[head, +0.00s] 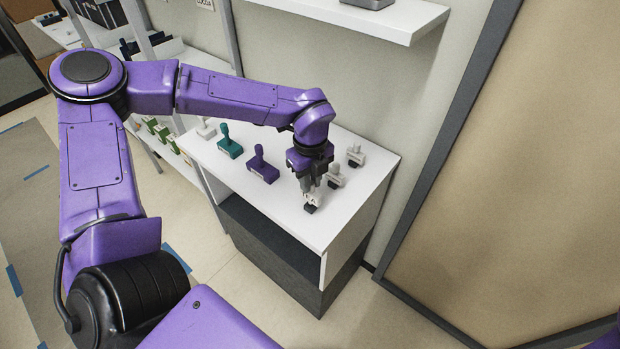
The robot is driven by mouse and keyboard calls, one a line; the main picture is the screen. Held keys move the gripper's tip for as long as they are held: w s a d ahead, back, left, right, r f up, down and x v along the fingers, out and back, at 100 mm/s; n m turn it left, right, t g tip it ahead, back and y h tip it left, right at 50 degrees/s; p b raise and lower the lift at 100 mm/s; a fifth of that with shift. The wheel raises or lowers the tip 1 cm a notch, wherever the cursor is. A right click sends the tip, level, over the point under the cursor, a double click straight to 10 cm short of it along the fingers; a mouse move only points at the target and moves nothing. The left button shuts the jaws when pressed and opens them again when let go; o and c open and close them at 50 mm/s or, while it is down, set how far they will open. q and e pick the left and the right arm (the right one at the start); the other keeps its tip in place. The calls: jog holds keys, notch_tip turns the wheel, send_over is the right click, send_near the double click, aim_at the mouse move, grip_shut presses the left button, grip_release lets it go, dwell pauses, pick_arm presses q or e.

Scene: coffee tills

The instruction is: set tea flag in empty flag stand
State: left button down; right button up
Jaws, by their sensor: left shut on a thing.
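My left gripper (309,184) reaches down over the right part of the white counter top (293,218) and is shut on a small white flag (312,198) with dark letters, partly readable as "EA". A small dark block (310,208) shows directly below the flag; I cannot tell whether the two touch. Two small pale pieces with upright tops, one close beside the gripper (335,181) and one farther back (356,159), stand to its right. I cannot make out which piece is an empty stand. My right gripper is not in view.
On the counter to the left stand a purple piece (263,170), a teal piece (230,149) and a whitish one (206,131). A white wall shelf (365,20) hangs above. A tan panel (520,170) with a dark frame is on the right. The counter's front right is clear.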

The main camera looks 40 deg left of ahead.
pick_arm(q)
jog(key=shift+f+b, duration=0.8)
jog(key=shift+f, duration=0.3)
jog(key=c, duration=0.9)
grip_release()
notch_tip(320, 180, up, 10)
jog(key=shift+r+b, duration=0.25)
jog(key=shift+b, duration=0.7)
